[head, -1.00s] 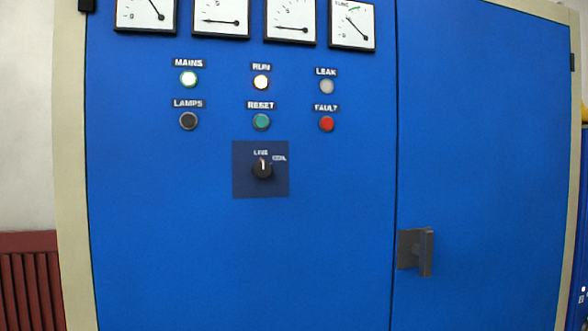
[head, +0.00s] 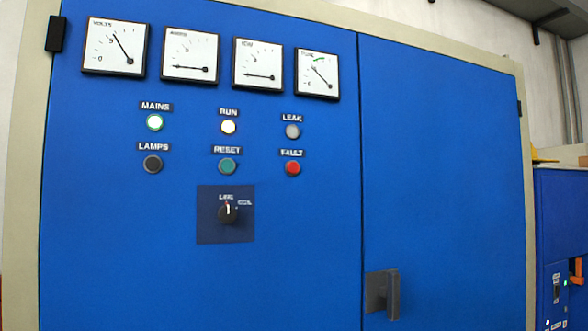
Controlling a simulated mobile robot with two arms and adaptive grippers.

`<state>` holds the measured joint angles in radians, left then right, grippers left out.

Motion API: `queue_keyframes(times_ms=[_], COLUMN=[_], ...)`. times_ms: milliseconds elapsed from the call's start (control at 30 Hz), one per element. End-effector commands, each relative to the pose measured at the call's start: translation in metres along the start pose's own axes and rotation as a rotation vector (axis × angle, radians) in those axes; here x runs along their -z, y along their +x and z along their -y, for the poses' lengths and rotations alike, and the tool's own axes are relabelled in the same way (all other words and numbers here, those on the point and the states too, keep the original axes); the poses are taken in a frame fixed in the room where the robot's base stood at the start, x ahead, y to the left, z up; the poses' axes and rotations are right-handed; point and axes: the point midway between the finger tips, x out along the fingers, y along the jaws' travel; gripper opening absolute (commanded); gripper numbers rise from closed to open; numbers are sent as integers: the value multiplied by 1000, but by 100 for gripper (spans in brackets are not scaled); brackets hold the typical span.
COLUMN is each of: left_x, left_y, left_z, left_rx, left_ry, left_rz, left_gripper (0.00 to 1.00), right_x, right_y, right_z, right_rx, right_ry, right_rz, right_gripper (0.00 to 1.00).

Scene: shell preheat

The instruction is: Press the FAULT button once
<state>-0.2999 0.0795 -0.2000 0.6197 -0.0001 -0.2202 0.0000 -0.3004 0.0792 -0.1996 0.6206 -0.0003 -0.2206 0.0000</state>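The FAULT button (head: 293,168) is a round red button under its FAULT label, at the right end of the lower row on the blue cabinet door (head: 120,260). The RESET button (head: 227,167), green, is to its left, and the dark LAMPS button (head: 153,164) is further left. Above the FAULT button is the grey LEAK lamp (head: 292,132). The MAINS lamp (head: 154,123) glows greenish white and the RUN lamp (head: 228,128) glows pale yellow. Neither of my grippers shows in the head view.
A rotary switch (head: 228,212) sits on a dark plate below the buttons. Several dial gauges (head: 191,56) line the top. A dark door handle (head: 384,294) sticks out at the lower right. Another blue cabinet (head: 562,225) stands at the far right. Nothing blocks the button panel.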

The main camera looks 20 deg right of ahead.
Motion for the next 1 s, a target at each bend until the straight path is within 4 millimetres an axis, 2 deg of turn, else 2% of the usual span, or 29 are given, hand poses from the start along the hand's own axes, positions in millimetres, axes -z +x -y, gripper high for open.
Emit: queue_keyframes(times_ms=[33, 233, 267, 1000], left_x=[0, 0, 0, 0], left_y=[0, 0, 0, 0], left_z=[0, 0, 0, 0], left_rx=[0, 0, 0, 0], left_ry=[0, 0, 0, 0], left_rz=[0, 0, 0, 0], left_gripper=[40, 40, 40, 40], right_x=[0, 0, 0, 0], right_y=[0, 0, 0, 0], right_z=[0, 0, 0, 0], right_rx=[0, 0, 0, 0], right_ry=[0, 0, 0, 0], right_rz=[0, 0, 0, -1], right_gripper=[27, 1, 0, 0])
